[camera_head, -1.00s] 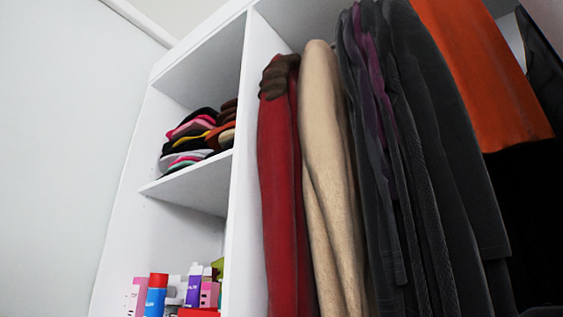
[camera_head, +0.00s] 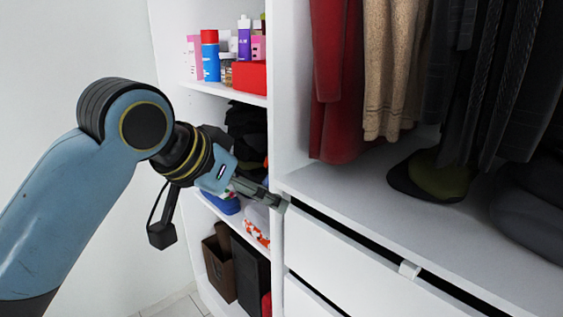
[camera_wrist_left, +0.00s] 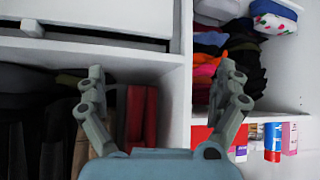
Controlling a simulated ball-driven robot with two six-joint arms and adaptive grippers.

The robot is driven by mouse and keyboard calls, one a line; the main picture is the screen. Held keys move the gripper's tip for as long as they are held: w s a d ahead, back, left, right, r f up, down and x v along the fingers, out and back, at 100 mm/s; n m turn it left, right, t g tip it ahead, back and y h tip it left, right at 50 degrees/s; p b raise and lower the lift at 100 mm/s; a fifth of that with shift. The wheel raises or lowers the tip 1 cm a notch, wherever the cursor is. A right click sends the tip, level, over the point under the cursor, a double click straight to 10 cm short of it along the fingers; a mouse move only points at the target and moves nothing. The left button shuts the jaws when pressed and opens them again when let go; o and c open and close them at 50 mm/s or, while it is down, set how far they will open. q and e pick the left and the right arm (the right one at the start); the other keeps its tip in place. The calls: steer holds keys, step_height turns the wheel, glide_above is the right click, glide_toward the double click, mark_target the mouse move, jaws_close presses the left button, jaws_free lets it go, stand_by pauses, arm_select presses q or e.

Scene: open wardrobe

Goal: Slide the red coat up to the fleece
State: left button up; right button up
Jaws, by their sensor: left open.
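The red coat (camera_head: 335,80) hangs at the left end of the wardrobe's hanging section, close to the white divider. Its top is out of view. A beige garment (camera_head: 390,70) hangs just right of it, and dark garments (camera_head: 500,75) hang further right. I cannot tell which garment is the fleece. My left gripper (camera_head: 270,197) is in front of the divider, below and left of the red coat, apart from it. In the left wrist view the gripper (camera_wrist_left: 162,72) is open and empty, with the red coat (camera_wrist_left: 141,115) showing beyond its fingers. My right gripper is out of view.
The white divider (camera_head: 289,90) separates the hanging section from shelves with bottles (camera_head: 210,55), a red box (camera_head: 249,77) and folded clothes. A drawer (camera_head: 350,262) stands slightly open below. A dark and olive cap (camera_head: 438,178) lies on the wardrobe floor. Room in front is free.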

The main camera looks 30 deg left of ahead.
arm_select(q)
steer(key=w+d+r+m+t+h, duration=0.15)
steer(key=w+r, duration=0.35)
steer(key=r, duration=0.6)
steer(key=w+r+n+t+h, duration=0.1)
steer(key=w+r+t, duration=0.25)
steer(key=r, duration=0.65)
step_height(320, 180, up, 22)
steer(key=m+t+h, duration=0.2)
steer(key=t+h, duration=0.1)
steer(key=p+x, duration=0.3)
steer(key=x, duration=0.8)
steer(key=shift+w, duration=0.15)
steer(key=c, duration=1.6)
steer(key=shift+d, duration=0.4)
